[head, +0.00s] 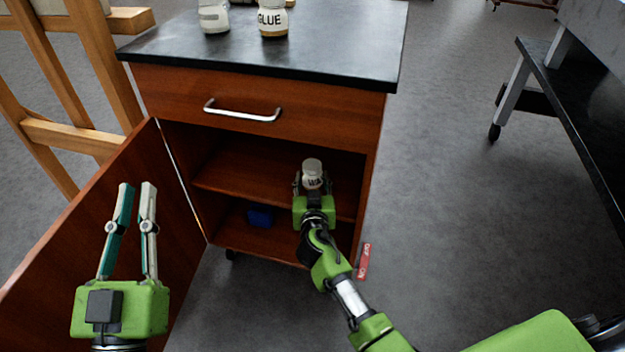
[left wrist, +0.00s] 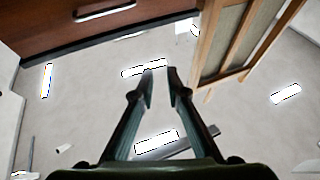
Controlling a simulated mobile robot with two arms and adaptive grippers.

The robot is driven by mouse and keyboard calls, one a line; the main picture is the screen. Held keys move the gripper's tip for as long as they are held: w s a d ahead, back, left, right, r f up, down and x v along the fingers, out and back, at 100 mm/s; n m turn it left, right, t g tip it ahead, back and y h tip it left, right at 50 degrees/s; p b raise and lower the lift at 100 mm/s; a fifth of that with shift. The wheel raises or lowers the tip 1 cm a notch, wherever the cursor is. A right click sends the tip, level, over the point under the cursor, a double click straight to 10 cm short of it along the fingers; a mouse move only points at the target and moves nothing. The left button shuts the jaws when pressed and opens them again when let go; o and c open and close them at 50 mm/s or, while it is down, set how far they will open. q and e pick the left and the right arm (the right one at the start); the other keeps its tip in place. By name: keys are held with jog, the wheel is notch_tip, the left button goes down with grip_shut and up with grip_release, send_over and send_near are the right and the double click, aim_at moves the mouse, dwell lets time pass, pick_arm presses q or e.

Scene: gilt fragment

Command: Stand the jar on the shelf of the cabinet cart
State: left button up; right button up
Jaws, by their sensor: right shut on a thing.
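My left gripper (head: 136,188) is open and empty, in front of the open cart door (head: 80,235). Its fingers also show in the left wrist view (left wrist: 159,75), apart with nothing between them.
A glue bottle (head: 272,18) and another white jar (head: 214,16) stand on the cart's dark top. A blue object (head: 260,216) lies in the lower compartment. A wooden easel (head: 75,135) is at left, a dark table (head: 580,110) at right. A red item (head: 363,262) lies on the floor.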

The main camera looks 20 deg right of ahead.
jog(key=o, duration=1.2)
jog(key=shift+f, duration=0.1)
pick_arm(q)
jog(key=shift+s+r+t, duration=0.25)
jog(key=shift+r+t, duration=0.05)
jog(key=shift+r, duration=0.25)
